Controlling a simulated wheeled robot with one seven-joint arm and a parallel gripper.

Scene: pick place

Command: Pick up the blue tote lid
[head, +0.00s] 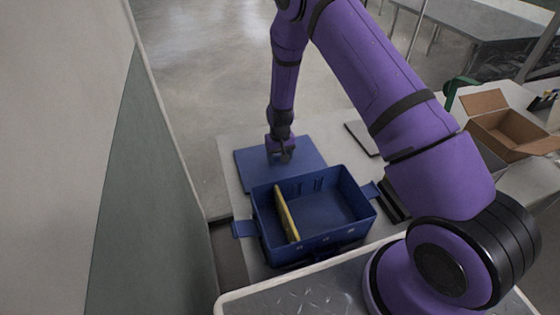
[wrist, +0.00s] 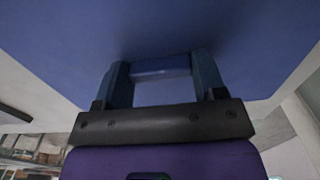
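The blue tote lid (head: 312,149) is a flat dark blue panel lying behind the tote in the head view. It fills the upper part of the wrist view (wrist: 60,40). My gripper (head: 282,154) points down over the middle of the lid. In the wrist view its two fingers (wrist: 162,75) are apart, with a lighter blue bar (wrist: 160,68) spanning the gap between them, seemingly a raised handle on the lid. Whether the fingers press on this bar cannot be told. The open blue tote (head: 335,238) stands in front of the lid.
A yellow piece (head: 286,214) leans inside the tote. A dark flat panel (head: 363,138) lies right of the lid on the pale table (head: 228,158). An open cardboard box (head: 508,130) stands at the right. A tall wall panel (head: 140,190) rises at the left.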

